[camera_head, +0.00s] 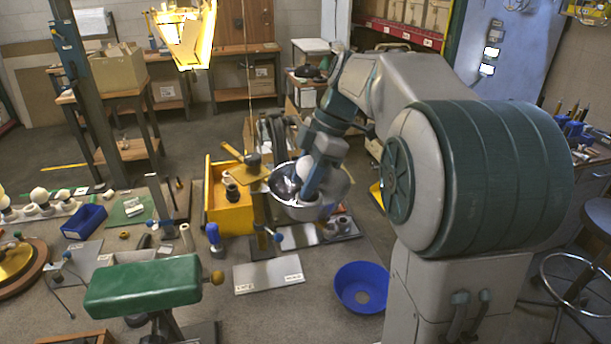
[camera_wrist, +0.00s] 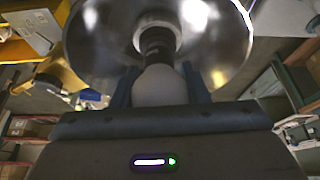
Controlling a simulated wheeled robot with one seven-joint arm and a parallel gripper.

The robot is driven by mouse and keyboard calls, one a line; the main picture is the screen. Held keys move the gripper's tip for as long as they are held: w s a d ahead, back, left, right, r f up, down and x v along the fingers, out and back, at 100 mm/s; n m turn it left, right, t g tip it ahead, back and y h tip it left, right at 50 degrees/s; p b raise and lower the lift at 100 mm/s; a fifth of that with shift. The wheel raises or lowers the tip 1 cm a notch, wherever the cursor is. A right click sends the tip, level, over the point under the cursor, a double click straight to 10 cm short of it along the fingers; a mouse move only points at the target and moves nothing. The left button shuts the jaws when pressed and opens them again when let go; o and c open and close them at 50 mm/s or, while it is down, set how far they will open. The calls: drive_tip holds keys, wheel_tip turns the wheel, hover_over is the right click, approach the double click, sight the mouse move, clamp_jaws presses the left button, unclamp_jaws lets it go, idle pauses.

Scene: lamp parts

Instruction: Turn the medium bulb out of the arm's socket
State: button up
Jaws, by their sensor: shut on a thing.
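The medium bulb (camera_wrist: 158,88) is a white rounded bulb in the middle of the wrist view. Its neck meets a dark socket (camera_wrist: 157,42) inside a shiny metal lamp shade (camera_wrist: 215,45). My gripper (camera_wrist: 158,92) has one blue finger on each side of the bulb and is shut on it. In the head view the shade (camera_head: 335,188) is a silver bowl near the centre, and my gripper (camera_head: 308,188) reaches into it from above right. I cannot tell how far the bulb sits in the socket.
A yellow bin (camera_head: 226,195) stands just left of the shade. White bulbs (camera_head: 40,196) stand in a rack at far left.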

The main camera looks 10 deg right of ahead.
sight(306, 161)
drive_tip(key=n+g+p, duration=0.1)
drive_tip(key=n, duration=0.2)
drive_tip(key=shift+r+n, duration=0.15)
drive_tip(key=shift+n, duration=0.15)
drive_tip(key=n+g+h, duration=0.1)
drive_tip(key=n, duration=0.2)
drive_tip(key=shift+s, duration=0.2)
drive_tip(key=shift+n+g+p, duration=0.35)
drive_tip(key=shift+n+g, duration=0.05)
drive_tip(key=shift+d+r+p, duration=0.1)
drive_tip(key=shift+r+p, duration=0.6)
drive_tip(key=shift+r, duration=0.1)
drive_tip(key=shift+r+p, duration=1.2)
drive_tip(key=shift+r, duration=0.3)
